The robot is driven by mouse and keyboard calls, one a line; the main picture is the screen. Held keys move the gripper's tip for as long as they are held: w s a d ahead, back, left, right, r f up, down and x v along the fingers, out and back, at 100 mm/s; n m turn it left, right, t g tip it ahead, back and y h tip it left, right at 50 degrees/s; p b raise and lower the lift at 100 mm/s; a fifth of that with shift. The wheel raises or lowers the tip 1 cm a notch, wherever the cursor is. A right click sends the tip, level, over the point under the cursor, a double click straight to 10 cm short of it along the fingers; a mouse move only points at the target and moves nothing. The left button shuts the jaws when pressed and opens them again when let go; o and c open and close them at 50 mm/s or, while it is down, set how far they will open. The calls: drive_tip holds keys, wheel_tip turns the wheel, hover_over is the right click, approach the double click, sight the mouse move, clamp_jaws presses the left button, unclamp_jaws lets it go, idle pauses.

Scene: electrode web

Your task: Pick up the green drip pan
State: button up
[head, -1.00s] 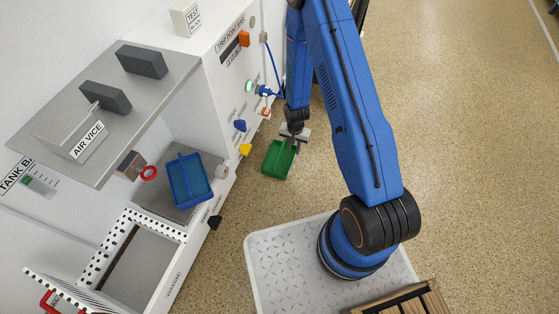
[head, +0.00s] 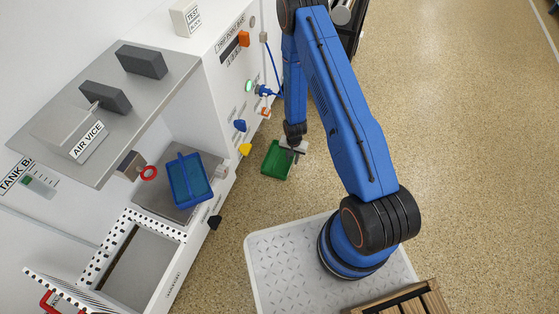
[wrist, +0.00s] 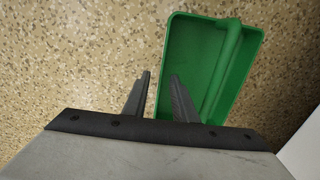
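The green drip pan (head: 273,161) sits low beside the white cabinet in the head view, with my gripper (head: 294,149) over its right part. In the wrist view the pan (wrist: 190,55) fills the upper right, with a raised ridge across it. My gripper (wrist: 161,80) is open there, its two dark fingers apart with nothing held. The left finger shows outside the pan's left wall and the right finger shows over its inside. I cannot tell whether the fingers touch the pan or how high they are.
The white cabinet (head: 228,90) with coloured knobs stands to the left. A blue tray (head: 188,180) lies on its lower shelf. A yellow knob (head: 245,150) and a blue cable (head: 273,65) are near the pan. Speckled floor (head: 460,150) is clear on the right.

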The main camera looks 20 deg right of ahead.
drive_tip(key=shift+w+f, duration=0.1)
drive_tip(key=shift+f, duration=1.45)
drive_tip(key=shift+c, duration=0.3)
clamp_jaws()
drive_tip(key=shift+r, duration=0.1)
